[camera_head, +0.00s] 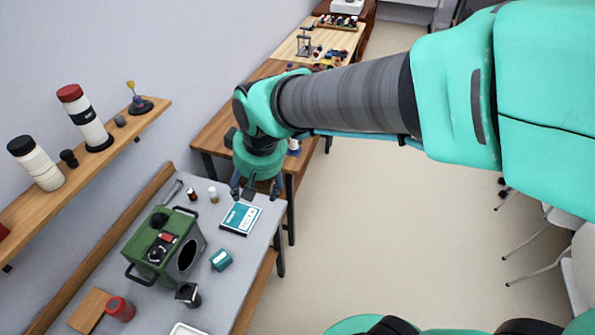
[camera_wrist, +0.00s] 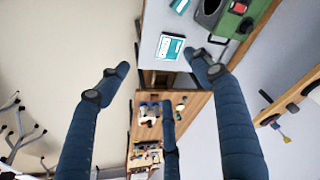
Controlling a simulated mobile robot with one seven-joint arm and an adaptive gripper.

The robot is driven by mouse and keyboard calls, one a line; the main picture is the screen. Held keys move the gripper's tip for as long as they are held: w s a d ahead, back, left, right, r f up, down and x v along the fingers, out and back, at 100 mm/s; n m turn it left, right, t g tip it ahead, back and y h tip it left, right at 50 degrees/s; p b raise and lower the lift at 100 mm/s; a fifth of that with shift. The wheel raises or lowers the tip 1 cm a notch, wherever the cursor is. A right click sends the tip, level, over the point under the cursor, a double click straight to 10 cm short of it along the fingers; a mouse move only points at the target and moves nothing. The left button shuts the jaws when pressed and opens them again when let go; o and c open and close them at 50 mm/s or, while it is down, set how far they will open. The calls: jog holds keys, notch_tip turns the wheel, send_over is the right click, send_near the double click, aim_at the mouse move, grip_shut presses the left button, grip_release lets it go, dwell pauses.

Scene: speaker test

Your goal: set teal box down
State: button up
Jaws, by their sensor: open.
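A flat teal and white printed box (camera_head: 240,217) lies on the grey table (camera_head: 225,298) near its right edge. It also shows in the wrist view (camera_wrist: 170,47), beyond and between my fingertips. My gripper (camera_head: 255,187) is just above the box in the head picture, with its fingers spread and nothing between them. In the wrist view my gripper (camera_wrist: 160,75) shows three dark fingers apart, and no finger visibly touches the box. A smaller teal item (camera_head: 221,260) lies on the table nearer the camera.
A green machine (camera_head: 160,245) stands left of the box. Two small bottles (camera_head: 213,194) (camera_head: 191,194) stand behind it. A dark cup (camera_head: 188,294) and red jar (camera_head: 120,309) stand nearer the camera. A wooden shelf (camera_head: 88,175) holds bottles on the left; open floor (camera_head: 390,220) lies right.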

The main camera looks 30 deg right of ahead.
jog(key=s+d+r+m+t, duration=0.1)
jog(key=s+d+r, duration=0.2)
jog(key=s, duration=0.4)
jog(key=s+d+r+t, duration=0.1)
jog(key=s+d+r, duration=0.3)
jog(key=s+r, duration=0.2)
jog(key=shift+s+m+h, duration=0.3)
jog(key=shift+s+m, duration=0.1)
jog(key=shift+s, duration=0.55)
